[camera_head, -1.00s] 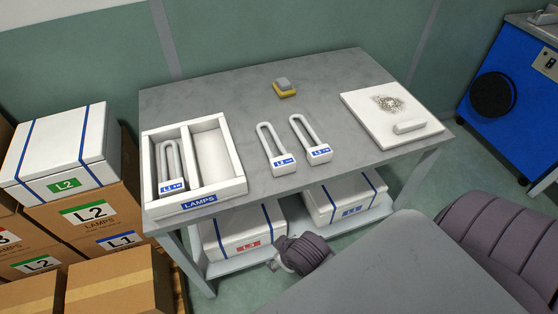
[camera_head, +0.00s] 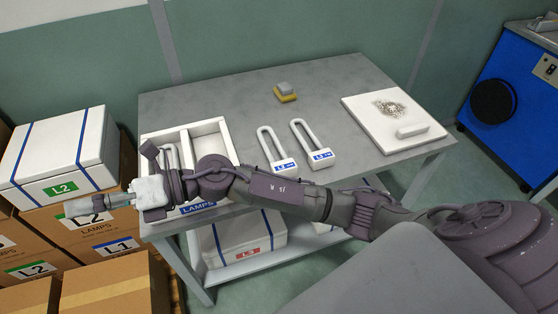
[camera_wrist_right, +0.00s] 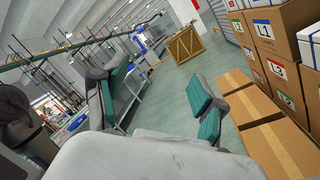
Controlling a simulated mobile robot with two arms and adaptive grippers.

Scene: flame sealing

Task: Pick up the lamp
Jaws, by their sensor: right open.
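Two white U-shaped lamps with blue-labelled bases lie side by side on the grey table, a left one (camera_head: 281,164) and a right one (camera_head: 319,157). Another lamp (camera_head: 167,157) lies in the left compartment of the white LAMPS tray (camera_head: 229,146), mostly hidden by my right arm. My right gripper (camera_head: 78,207) is past the table's left front corner, over the cartons, pointing left and away from the lamps. In the wrist view its green-padded fingers (camera_wrist_right: 157,104) are apart with nothing between them. My left gripper is not in view.
A yellow-and-grey block (camera_head: 285,93) stands at the table's back. A white board (camera_head: 365,122) with a pale bar and crumbs lies at the right. Cartons (camera_head: 120,284) and a white L2 box (camera_head: 60,150) stand left. The tray's right compartment looks empty.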

